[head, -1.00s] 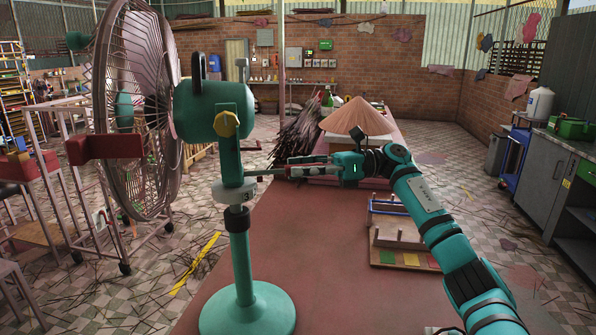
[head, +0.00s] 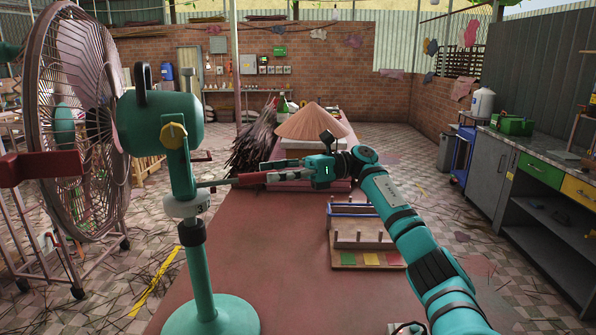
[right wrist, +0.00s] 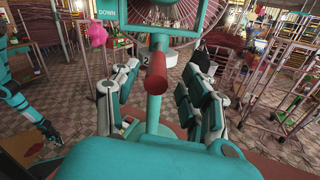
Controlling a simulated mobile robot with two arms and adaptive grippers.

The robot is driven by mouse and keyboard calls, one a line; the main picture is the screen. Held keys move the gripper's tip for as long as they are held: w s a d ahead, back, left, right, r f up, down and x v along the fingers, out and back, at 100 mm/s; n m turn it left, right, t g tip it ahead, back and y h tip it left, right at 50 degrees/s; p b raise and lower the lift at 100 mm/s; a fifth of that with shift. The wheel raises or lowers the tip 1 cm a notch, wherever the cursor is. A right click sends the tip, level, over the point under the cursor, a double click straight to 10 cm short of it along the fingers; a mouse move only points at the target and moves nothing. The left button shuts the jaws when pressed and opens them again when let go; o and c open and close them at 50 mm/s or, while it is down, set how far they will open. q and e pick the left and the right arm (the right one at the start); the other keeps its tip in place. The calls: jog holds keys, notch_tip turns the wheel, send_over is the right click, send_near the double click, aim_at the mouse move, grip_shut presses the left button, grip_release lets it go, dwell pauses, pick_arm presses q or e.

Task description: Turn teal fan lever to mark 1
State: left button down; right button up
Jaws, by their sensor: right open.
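The teal fan (head: 180,125) stands on a post with a round base. A white collar (head: 183,207) with small dark marks sits below its motor housing. A lever with a red grip (head: 252,178) sticks out to the right from near this collar. In the right wrist view the red grip (right wrist: 156,75) points at the camera between the fingers. My right gripper (head: 285,174) is open, its fingers on either side of the grip with visible gaps. In the right wrist view a teal arm of mine is at the left edge; its gripper's state is unclear.
A maroon tabletop (head: 270,270) lies under the fan. A wooden rack (head: 365,250) with pegs and coloured squares stands right of it. A conical hat (head: 310,122) and a dark stick bundle (head: 258,140) are behind. The table's middle front is clear.

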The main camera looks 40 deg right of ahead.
jog(key=v, duration=0.8)
jog(key=shift+w, duration=0.1)
